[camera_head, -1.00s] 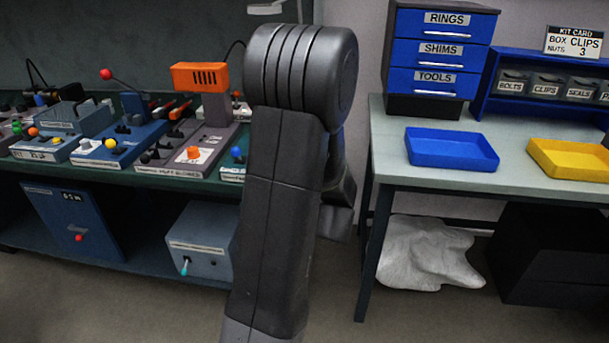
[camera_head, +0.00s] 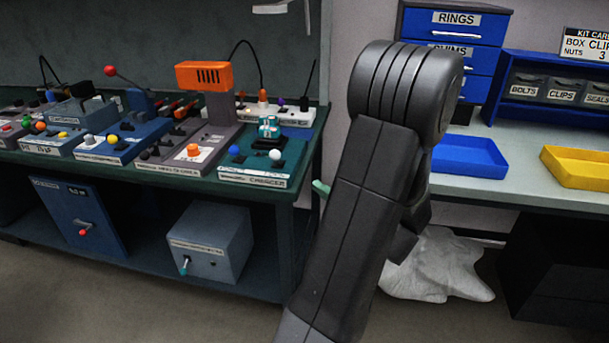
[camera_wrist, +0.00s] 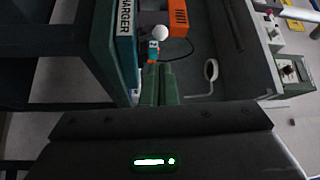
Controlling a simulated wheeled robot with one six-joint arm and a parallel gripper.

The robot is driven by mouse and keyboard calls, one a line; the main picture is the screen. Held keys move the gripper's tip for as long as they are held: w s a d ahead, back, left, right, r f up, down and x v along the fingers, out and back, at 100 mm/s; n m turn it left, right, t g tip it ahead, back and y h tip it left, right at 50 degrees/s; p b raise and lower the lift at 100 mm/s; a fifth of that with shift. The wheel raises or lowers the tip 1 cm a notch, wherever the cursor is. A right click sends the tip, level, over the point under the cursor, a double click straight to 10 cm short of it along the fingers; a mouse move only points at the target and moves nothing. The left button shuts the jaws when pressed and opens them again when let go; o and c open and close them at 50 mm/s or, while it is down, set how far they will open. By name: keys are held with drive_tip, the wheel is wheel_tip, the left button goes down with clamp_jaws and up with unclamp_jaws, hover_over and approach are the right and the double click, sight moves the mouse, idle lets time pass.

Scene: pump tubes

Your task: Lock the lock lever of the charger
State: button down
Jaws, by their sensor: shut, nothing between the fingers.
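The charger (camera_head: 252,178) is a station with a labelled front at the right end of the bench in the head view. It carries a blue knob (camera_head: 234,150), a white knob (camera_head: 275,154) and a small teal fixture (camera_head: 268,127). I cannot tell which part is the lock lever. In the wrist view the charger's label (camera_wrist: 126,18) stands at upper left, with a white ball (camera_wrist: 160,32) beside it. My gripper (camera_wrist: 158,66) is shut and empty, its green fingers pointing toward the charger's side. A green fingertip shows past my arm in the head view (camera_head: 320,187).
Other stations with knobs and levers line the green bench (camera_head: 150,185) to the left. An orange-topped unit (camera_head: 204,76) stands beside the charger. At right is a table with a blue tray (camera_head: 468,156) and a yellow tray (camera_head: 580,167). A gap separates bench and table.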

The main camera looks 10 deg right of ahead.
sight(279, 157)
drive_tip(key=p+x, duration=0.1)
drive_tip(key=x, duration=1.2)
drive_tip(key=shift+w+a, duration=0.15)
drive_tip(key=shift+r, duration=0.1)
